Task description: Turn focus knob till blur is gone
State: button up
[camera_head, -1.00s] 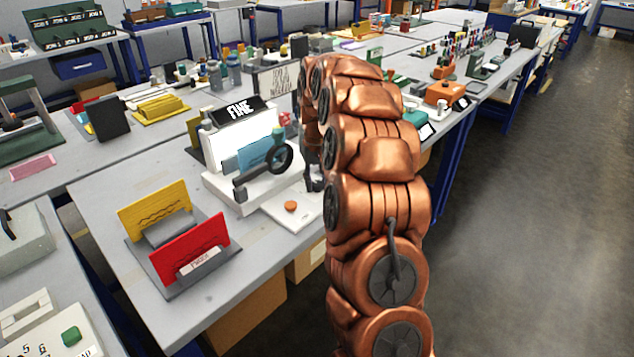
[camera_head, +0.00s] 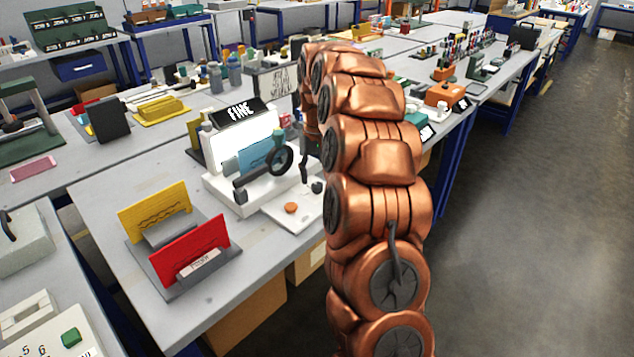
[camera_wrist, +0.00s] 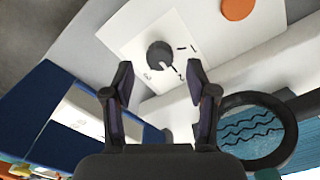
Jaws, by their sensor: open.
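The dark round focus knob (camera_wrist: 160,55) sits on a white panel (camera_wrist: 200,20) with a few printed numbers around it. A pale mark on the knob points toward the 2. In the head view the knob (camera_head: 317,187) shows at the panel's right side. My gripper (camera_wrist: 160,92) is open and empty. Its fingertips are apart, below the knob in the wrist view, and do not enclose it. A dark lens ring (camera_wrist: 284,150) stands in front of a blue card (camera_wrist: 255,128) whose wavy dark lines look sharp. In the head view my arm partly hides the gripper.
An orange disc (camera_head: 291,208) lies on the panel left of the knob. A yellow plate (camera_head: 155,210) and a red plate (camera_head: 190,250) stand on the front left of the table. The floor at right is clear.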

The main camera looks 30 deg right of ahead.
aim_at(317, 184)
notch_tip(317, 184, up, 8)
jog(key=shift+r, duration=0.25)
dwell(1.0)
jog(key=s+a+n+g, duration=0.1)
jog(key=s+a+n, duration=0.2)
jog(key=s+a, duration=1.3)
jog(key=s+a+f+g, duration=0.1)
jog(key=s+a+f, duration=0.2)
jog(key=s, duration=0.5)
jog(key=s+a+f+n, duration=0.1)
jog(key=s+a+f, duration=0.15)
jog(key=s, duration=0.45)
jog(key=s+a+f+g, duration=0.1)
jog(key=s+a+f, duration=0.2)
jog(key=s, duration=0.5)
notch_tip(317, 184, up, 14)
jog(key=t+p, duration=0.1)
jog(key=p, duration=1.2)
jog(key=shift+w+d+f, duration=0.15)
jog(key=shift+w+d, duration=0.1)
jog(key=shift+w, duration=0.1)
